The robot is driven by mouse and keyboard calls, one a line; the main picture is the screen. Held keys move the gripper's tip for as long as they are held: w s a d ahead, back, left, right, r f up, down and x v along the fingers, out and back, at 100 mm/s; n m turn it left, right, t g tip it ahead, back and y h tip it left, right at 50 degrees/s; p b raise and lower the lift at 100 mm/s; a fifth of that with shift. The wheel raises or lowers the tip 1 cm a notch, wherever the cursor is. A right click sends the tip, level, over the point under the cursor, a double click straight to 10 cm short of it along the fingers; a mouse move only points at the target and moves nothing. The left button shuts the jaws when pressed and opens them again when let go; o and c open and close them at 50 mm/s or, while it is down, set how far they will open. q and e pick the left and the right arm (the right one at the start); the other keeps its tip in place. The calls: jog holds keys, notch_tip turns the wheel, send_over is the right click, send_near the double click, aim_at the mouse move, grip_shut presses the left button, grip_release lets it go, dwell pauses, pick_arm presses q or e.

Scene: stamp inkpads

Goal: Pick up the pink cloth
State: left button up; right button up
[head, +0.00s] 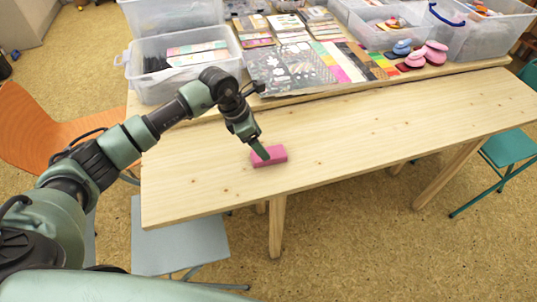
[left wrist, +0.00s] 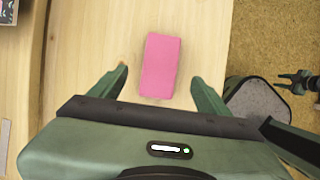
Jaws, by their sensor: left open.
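The pink cloth (head: 269,156) is a small pink block-shaped bundle lying on the light wooden table (head: 340,140). It also shows in the left wrist view (left wrist: 160,66), in front of and between the two fingers. My left gripper (head: 259,150) is at the cloth in the head view, with its fingers pointing down. In the left wrist view the left gripper (left wrist: 158,82) is open, with one finger on each side of the cloth and visible gaps between. Part of the cloth's far side is hidden by a finger in the head view.
Clear plastic bins (head: 185,68) stand along the back of the table. Stamp sheets, colour strips and pink and blue stampers (head: 430,53) lie at the back. The table around the cloth is bare. An orange chair (head: 35,130) stands at left, a teal stool (head: 508,148) at right.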

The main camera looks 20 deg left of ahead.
pick_arm(q)
jog(key=p+x, duration=0.1)
jog(key=x, duration=0.5)
jog(key=shift+f, duration=0.25)
jog(key=shift+r, duration=0.1)
jog(key=c, duration=1.5)
jog(key=shift+o, duration=0.2)
notch_tip(320, 180, up, 20)
jog(key=b, duration=0.2)
